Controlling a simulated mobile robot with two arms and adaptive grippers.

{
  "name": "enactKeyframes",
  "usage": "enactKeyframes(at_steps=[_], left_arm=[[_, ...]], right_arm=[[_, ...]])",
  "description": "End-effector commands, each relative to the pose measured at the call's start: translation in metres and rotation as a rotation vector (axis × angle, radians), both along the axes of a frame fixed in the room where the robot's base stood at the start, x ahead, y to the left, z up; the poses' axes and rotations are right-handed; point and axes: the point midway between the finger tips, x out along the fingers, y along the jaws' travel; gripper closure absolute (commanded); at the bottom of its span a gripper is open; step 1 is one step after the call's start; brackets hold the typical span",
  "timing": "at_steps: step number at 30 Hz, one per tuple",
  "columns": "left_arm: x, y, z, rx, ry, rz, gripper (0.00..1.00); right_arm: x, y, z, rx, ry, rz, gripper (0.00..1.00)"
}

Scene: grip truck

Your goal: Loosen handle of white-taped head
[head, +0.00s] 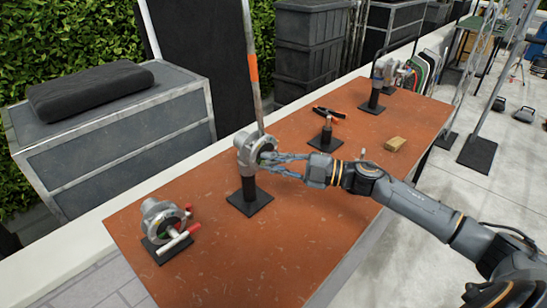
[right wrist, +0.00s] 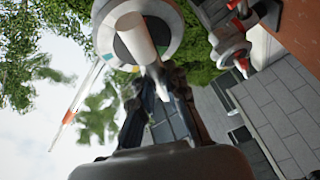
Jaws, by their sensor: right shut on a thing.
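A grey metal grip head (head: 248,148) stands upright on a dark square base (head: 249,198) near the middle of the table. My right gripper (head: 270,162) reaches it from the right, with its fingertips at the head's round face. In the right wrist view the fingers (right wrist: 156,84) are closed around a whitish handle (right wrist: 135,36) in front of the round head (right wrist: 168,27). Small teal and yellow marks show on this head. I cannot tell which mark is the white tape. A second head (head: 160,215) with a red-and-white handle (head: 180,240) sits at the front left. My left gripper is out of view.
The rust-coloured table (head: 310,215) also holds a clamp on a stand (head: 327,132), a tan block (head: 395,144) and further heads (head: 388,72) at the far end. A tall pole (head: 252,70) rises behind the middle head. The table's front middle is clear.

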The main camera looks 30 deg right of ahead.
Motion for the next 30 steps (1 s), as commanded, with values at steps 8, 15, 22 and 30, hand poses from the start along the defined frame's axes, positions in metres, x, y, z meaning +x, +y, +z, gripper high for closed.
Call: enactKeyframes(at_steps=[8, 15, 22, 30], left_arm=[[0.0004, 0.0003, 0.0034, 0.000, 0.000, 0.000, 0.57], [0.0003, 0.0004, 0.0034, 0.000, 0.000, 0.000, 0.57], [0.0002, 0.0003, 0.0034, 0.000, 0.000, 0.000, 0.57], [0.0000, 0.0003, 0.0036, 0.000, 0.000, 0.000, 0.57]], right_arm=[[-0.0016, 0.0020, -0.0062, -0.064, -0.013, 0.004, 1.00], [-0.0018, 0.0021, -0.0071, -0.071, -0.015, 0.004, 1.00], [-0.0020, 0.0022, -0.0073, -0.071, -0.014, 0.004, 0.81], [-0.0010, 0.0014, -0.0043, -0.069, -0.019, 0.002, 0.63]])
